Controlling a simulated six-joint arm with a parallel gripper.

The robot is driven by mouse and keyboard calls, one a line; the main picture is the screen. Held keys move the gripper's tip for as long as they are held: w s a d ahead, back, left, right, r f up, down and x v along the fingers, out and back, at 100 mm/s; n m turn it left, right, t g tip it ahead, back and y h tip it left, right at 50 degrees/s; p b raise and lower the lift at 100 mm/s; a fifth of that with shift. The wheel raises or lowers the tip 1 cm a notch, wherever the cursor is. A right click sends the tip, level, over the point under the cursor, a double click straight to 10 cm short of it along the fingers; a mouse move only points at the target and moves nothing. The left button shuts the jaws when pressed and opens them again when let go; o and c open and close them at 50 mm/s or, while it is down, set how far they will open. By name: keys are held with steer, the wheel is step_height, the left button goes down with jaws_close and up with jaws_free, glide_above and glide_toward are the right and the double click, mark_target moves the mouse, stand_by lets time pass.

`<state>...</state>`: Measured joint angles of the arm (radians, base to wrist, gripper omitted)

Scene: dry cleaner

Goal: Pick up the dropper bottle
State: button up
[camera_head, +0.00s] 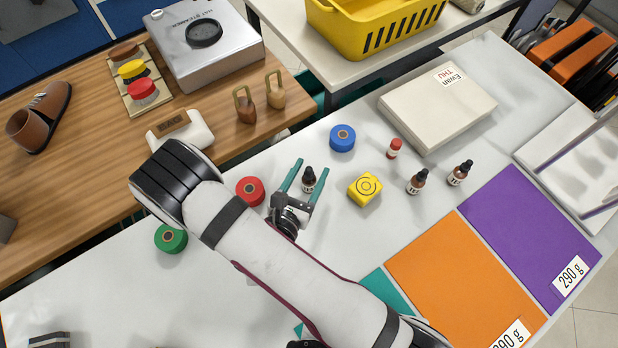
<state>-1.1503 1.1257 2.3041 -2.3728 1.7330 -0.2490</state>
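My gripper (307,176) has two teal fingers spread apart, low over the white table. Two other brown dropper bottles with black tops and white labels stand to the right, one at the left (417,182) and one further right (460,173).
Near the gripper are a red roll (250,191), a blue roll (342,138), a yellow block (365,189) and a small red-capped bottle (394,148). A green roll (171,238) lies left. A white box (437,108) stands behind. Orange (465,275) and purple (530,235) sheets lie right.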

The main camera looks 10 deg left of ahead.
jaws_close()
